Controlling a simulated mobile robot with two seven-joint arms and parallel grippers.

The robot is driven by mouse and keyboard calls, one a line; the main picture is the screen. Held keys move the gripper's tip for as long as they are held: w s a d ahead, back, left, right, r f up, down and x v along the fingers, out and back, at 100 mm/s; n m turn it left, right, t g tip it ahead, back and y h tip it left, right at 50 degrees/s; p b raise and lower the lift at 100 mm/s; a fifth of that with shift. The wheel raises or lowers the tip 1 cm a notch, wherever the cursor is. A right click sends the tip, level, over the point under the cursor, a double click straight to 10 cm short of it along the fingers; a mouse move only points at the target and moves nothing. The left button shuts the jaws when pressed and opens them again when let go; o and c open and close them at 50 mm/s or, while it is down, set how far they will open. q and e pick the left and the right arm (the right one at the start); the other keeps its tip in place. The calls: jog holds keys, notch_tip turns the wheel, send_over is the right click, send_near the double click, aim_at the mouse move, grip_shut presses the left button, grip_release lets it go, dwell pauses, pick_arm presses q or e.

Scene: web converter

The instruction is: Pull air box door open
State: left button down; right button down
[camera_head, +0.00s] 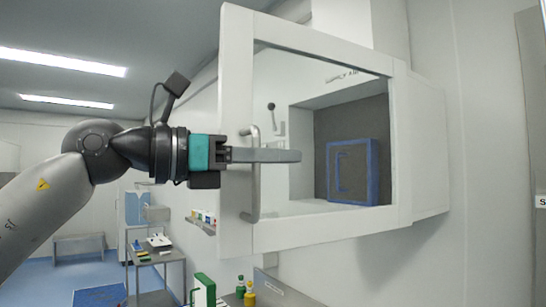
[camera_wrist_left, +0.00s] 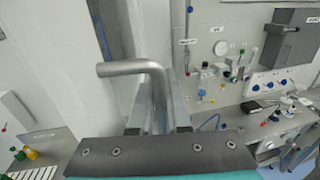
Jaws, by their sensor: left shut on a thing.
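The air box (camera_head: 428,150) is a white box on the wall at the right of the head view. Its door (camera_head: 236,110) has a white frame around a clear window. A vertical metal handle (camera_head: 254,190) is on the door's left side; its bent bar also shows in the left wrist view (camera_wrist_left: 130,67). My left gripper (camera_head: 297,155) reaches in from the left, with its fingers shut on the handle. I cannot tell for sure how far the door stands from the box. My right gripper is not in view.
A blue-framed panel (camera_head: 352,173) shows through the window in a grey recess. Below stand a small table (camera_head: 158,262) and green and yellow bottles (camera_head: 248,292). The left wrist view shows a wall bench (camera_wrist_left: 262,122) with gauges and instruments at right.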

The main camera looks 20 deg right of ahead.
pick_arm(q)
jog(key=c, duration=0.9)
grip_release()
jog(key=s+a+b, duration=0.2)
jog(key=a+b, duration=0.2)
jog(key=a, duration=1.1)
jog(key=shift+s, duration=0.25)
